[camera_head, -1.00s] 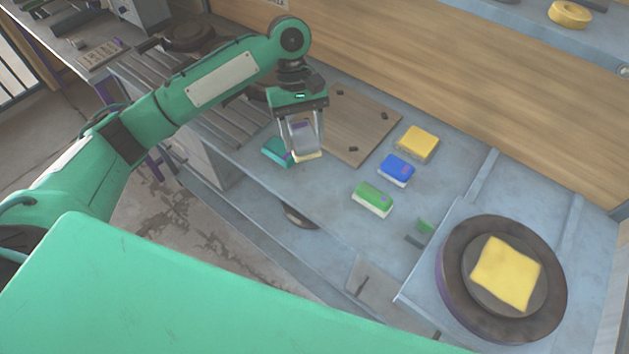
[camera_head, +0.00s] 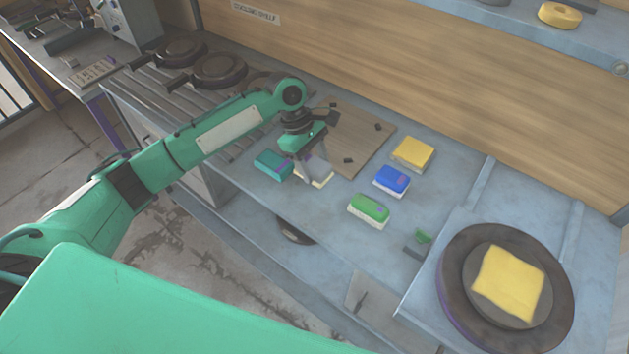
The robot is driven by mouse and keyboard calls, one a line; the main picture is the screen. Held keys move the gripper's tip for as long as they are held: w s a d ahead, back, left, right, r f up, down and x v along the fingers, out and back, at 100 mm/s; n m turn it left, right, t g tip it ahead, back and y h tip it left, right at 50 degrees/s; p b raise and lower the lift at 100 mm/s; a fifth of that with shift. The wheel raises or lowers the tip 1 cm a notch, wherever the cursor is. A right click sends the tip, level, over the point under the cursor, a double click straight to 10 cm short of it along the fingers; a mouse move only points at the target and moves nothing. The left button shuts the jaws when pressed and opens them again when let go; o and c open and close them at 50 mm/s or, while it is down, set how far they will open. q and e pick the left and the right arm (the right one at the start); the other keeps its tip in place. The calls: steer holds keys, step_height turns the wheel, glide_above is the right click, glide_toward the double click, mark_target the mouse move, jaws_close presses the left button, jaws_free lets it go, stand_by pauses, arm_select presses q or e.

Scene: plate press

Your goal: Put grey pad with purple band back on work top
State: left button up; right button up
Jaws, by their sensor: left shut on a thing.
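The grey pad with the purple band (camera_head: 320,171) shows its grey top and cream underside, partly hidden by the fingers. My left gripper (camera_head: 313,178) points down and is shut on this pad, low over the work top (camera_head: 315,222), just right of a teal pad (camera_head: 273,165). I cannot tell whether the held pad touches the work top. My right gripper is not in view.
A yellow pad (camera_head: 413,153), a blue pad (camera_head: 391,181) and a green pad (camera_head: 369,210) lie to the right. A wooden board (camera_head: 358,135) lies behind. A round plate (camera_head: 457,308) bears a yellow cloth (camera_head: 508,284).

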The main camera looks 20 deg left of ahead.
mark_target(315, 174)
arm_select(q)
step_height(315, 174, down, 4)
steer(key=shift+r, duration=0.15)
step_height(315, 174, down, 4)
steer(key=shift+r+p, duration=0.15)
steer(key=shift+p, duration=0.2)
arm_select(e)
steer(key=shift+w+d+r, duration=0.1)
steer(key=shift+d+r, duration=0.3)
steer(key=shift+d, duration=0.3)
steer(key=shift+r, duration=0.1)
arm_select(q)
steer(key=o, duration=0.9)
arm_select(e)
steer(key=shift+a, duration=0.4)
arm_select(q)
steer(key=b+v, duration=0.1)
steer(key=v, duration=1.1)
steer(key=shift+d+r, duration=0.1)
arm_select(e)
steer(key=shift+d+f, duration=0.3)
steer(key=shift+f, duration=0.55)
